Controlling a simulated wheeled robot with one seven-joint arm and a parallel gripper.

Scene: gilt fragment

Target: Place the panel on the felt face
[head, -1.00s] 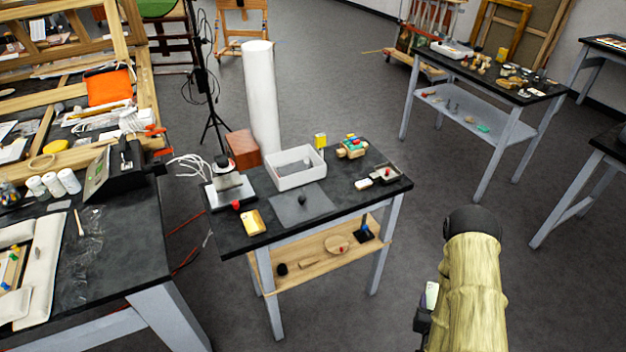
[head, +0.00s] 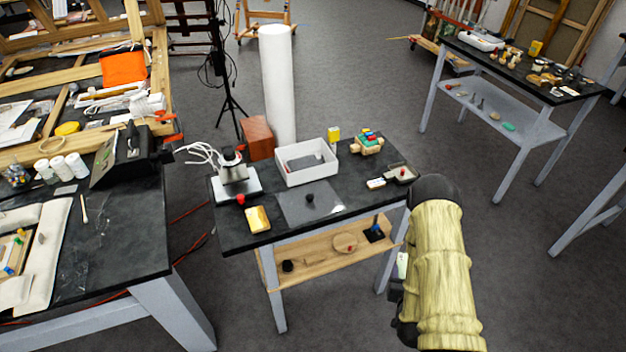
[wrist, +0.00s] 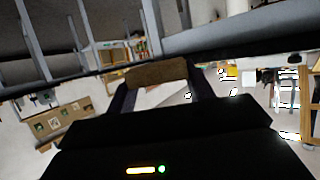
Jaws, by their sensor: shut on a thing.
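My gripper (wrist: 156,84) is shut on a brown, flat-edged piece in the wrist view, probably the panel (wrist: 158,72). Only one edge of it shows between the two dark fingers. In the head view my arm, in a yellowish sleeve, is at the right front of the small black table (head: 248,238), and the gripper and held piece cannot be made out there. I cannot tell which surface is the felt face. A flat grey sheet (head: 293,212) with a dark knob (head: 310,197) on it lies at the table's middle front.
The small table also bears a white open tray (head: 291,178), a yellow block (head: 258,219), a metal device on a white base (head: 236,180) and a toy-like block cluster (head: 367,143). A lower wooden shelf (head: 325,262) holds small items. A larger cluttered bench (head: 130,245) stands left.

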